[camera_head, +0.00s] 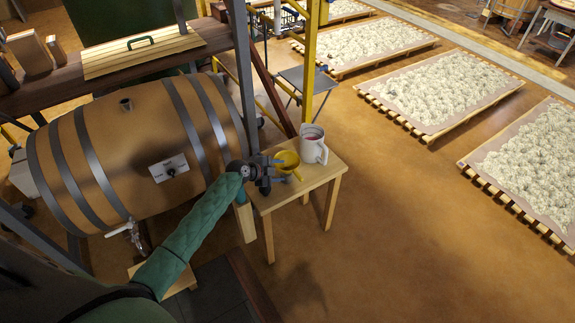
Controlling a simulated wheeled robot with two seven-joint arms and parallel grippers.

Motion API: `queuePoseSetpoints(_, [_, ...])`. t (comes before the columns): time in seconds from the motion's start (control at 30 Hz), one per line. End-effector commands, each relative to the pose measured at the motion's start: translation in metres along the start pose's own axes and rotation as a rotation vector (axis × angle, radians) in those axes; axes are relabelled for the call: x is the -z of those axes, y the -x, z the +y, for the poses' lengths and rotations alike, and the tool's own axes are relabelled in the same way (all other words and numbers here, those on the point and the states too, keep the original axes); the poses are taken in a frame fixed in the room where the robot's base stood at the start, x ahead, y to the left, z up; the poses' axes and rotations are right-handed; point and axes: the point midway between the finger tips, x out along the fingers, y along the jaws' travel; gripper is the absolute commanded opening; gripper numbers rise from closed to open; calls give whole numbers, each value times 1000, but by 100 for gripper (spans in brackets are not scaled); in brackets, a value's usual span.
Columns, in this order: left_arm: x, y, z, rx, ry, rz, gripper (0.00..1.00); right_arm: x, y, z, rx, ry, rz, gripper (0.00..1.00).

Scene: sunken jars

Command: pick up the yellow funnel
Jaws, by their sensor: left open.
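The yellow funnel (288,160) is on or just above a small wooden table (318,175), near its left back part. My left gripper (277,171) reaches in from the left, its arm in a green sleeve. Its open fingers are right at the funnel's near left side; whether they touch it is too small to tell. The gripper covers part of the funnel's left side. My right gripper does not show.
A large wooden barrel (136,140) with metal hoops lies left of the table. A yellow post (309,70) rises behind the table. Open floor (400,220) lies to the right.

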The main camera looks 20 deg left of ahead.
Motion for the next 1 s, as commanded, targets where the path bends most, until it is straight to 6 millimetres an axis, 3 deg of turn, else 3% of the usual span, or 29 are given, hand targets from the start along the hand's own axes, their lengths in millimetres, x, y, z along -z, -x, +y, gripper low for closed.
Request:
queuePoseSetpoints(0.4, [1, -46, -1, 1, 2, 1, 51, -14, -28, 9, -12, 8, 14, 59])
queuePoseSetpoints(0.73, [0, -52, 1, 0, 1, 0, 51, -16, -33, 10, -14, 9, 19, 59])
queuePoseSetpoints(1.0, [0, -52, 1, -1, 1, 0, 2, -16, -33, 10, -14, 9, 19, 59])
